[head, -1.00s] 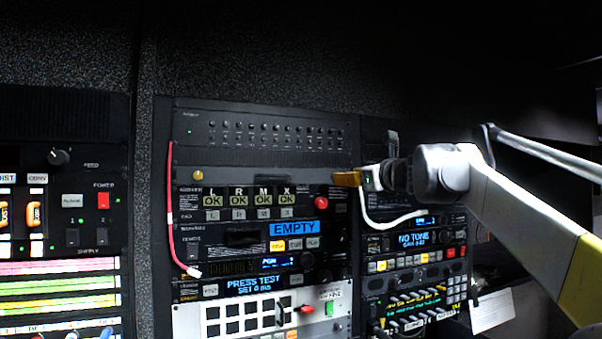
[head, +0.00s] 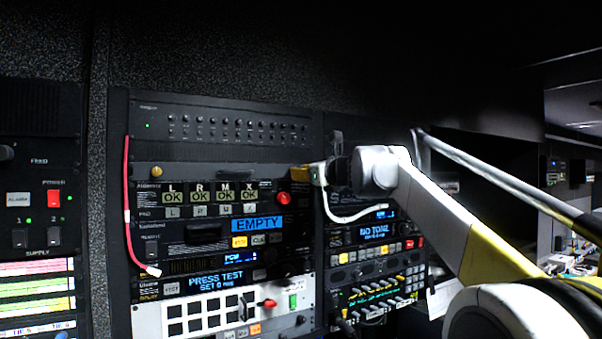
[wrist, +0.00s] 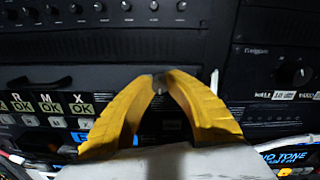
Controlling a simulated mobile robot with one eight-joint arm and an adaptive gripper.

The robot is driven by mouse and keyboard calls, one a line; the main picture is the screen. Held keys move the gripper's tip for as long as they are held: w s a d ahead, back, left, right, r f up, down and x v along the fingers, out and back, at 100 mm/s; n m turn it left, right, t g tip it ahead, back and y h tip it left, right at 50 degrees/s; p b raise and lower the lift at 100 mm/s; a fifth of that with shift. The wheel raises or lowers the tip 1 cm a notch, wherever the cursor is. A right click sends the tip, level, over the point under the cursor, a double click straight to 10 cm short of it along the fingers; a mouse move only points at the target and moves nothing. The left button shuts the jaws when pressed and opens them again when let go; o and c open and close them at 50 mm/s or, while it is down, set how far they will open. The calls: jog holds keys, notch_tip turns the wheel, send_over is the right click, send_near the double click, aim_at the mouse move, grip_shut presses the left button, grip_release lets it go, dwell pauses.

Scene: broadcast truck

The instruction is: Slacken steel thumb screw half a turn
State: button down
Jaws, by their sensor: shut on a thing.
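My gripper (head: 303,172) has yellow fingers and reaches in from the right to the upper right edge of the rack panel. In the wrist view its fingertips (wrist: 160,77) come together against the dark panel face, shut on the small grey steel thumb screw (wrist: 160,86). Only a small part of the screw shows between the fingers; its turn angle cannot be read. In the head view the screw is hidden by the gripper. A brass-coloured thumb screw (head: 157,171) sits at the panel's left edge, away from the gripper.
A red knob (head: 283,198) and the L, R, M, X OK tiles (head: 208,197) lie left of and below the gripper. A white cable (head: 350,217) loops just below it. A red cable (head: 126,205) hangs at the rack's left. A row of small knobs (head: 238,125) lies above.

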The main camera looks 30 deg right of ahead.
jog(key=shift+n, duration=0.4)
